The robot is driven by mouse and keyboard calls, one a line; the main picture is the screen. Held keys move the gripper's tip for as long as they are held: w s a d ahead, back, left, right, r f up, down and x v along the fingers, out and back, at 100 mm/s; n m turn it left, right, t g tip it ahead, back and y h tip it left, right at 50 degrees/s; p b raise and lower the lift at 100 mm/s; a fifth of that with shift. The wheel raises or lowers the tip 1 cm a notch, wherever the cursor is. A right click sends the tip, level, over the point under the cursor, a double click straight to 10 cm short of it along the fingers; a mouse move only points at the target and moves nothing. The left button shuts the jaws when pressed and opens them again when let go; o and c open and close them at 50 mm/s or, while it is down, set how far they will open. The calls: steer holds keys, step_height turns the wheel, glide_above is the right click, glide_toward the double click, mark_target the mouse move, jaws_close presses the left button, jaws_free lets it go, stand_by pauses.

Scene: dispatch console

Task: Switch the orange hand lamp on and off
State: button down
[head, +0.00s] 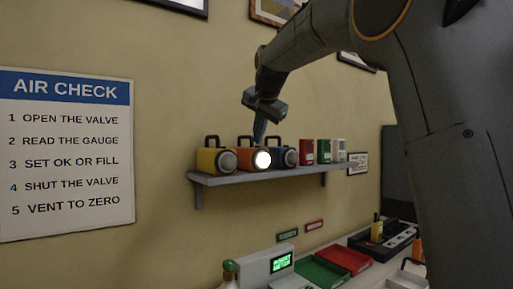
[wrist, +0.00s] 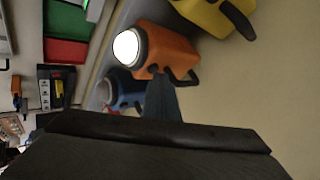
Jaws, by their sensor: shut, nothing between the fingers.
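The orange hand lamp (head: 246,157) stands on the wall shelf between a yellow lamp and a blue lamp. Its round front is lit bright white. It also shows in the wrist view (wrist: 172,52), with its lens glowing. My gripper (head: 260,136) is shut and empty, pointing down at the top of the orange lamp, near its handle on the side of the blue lamp. In the wrist view the closed fingertips (wrist: 161,82) reach the orange lamp's handle area. I cannot tell whether they touch it. The lamp's switch is not clearly visible.
The yellow lamp (head: 211,161) and blue lamp (head: 282,157) stand close on either side, both unlit. Red, green and white boxes (head: 323,150) stand farther right on the shelf (head: 262,178). Below are a green tray (head: 318,271), a red tray (head: 345,260) and a display unit (head: 266,267).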

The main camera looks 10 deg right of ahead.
mark_target(258, 148)
steer(key=shift+f, duration=0.25)
steer(key=shift+r, duration=0.1)
stand_by(0.4)
steer(key=shift+r+p, duration=0.75)
step_height(258, 148, up, 5)
steer(key=p, duration=0.5)
steer(key=shift+a, duration=0.1)
stand_by(0.3)
